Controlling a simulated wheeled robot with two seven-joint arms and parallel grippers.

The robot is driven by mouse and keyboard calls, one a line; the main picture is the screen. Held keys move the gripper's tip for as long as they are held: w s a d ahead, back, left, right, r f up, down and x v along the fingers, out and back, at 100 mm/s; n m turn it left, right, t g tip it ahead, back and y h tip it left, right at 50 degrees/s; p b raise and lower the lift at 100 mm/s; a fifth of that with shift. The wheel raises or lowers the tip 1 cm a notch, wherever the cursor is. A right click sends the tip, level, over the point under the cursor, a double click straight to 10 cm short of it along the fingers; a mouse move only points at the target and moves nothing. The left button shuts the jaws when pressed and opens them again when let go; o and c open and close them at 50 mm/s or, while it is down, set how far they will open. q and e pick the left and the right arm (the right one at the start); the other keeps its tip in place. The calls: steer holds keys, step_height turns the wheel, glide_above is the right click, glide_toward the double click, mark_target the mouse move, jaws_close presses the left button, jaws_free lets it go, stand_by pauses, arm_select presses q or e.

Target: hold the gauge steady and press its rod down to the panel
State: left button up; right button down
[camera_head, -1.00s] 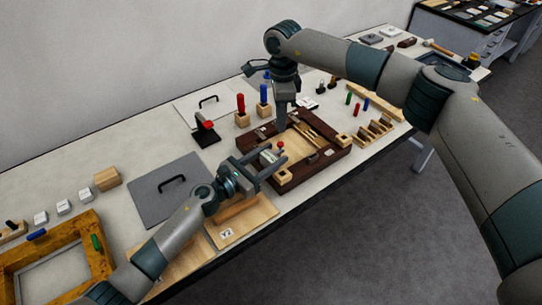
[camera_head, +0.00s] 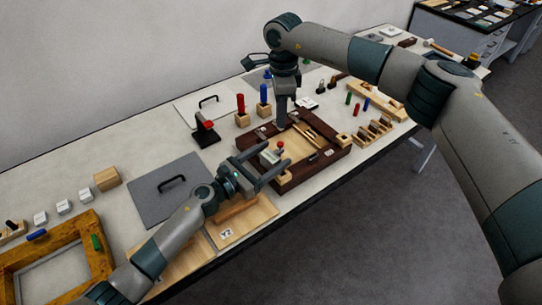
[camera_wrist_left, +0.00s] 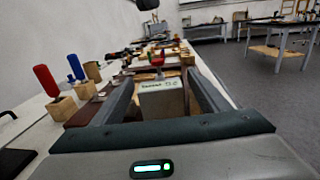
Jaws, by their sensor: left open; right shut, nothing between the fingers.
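The gauge (camera_head: 268,157) is a small pale block with a red knob (camera_head: 280,145). It stands by the near left side of the dark wooden frame (camera_head: 322,158). In the left wrist view the gauge (camera_wrist_left: 162,99) carries printed letters on its face and stands between my fingers. My left gripper (camera_head: 269,161) is open, one finger on each side of it; firm contact is not visible. My right gripper (camera_head: 281,124) is shut and empty, pointing down above the frame, beyond the red knob in the picture. The rod's lower end and its gap to the panel are hidden.
Gold-coloured rods (camera_head: 308,135) lie in the frame. Red and blue upright handles in wooden blocks (camera_head: 242,119) stand behind it. A black stand with a red top (camera_head: 206,131) is to the left. A grey plate (camera_head: 160,192) and wooden boards (camera_head: 240,222) lie near my left arm.

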arm_select(q)
steer(key=v, duration=1.2)
steer(key=shift+s+f, duration=0.1)
stand_by(0.4)
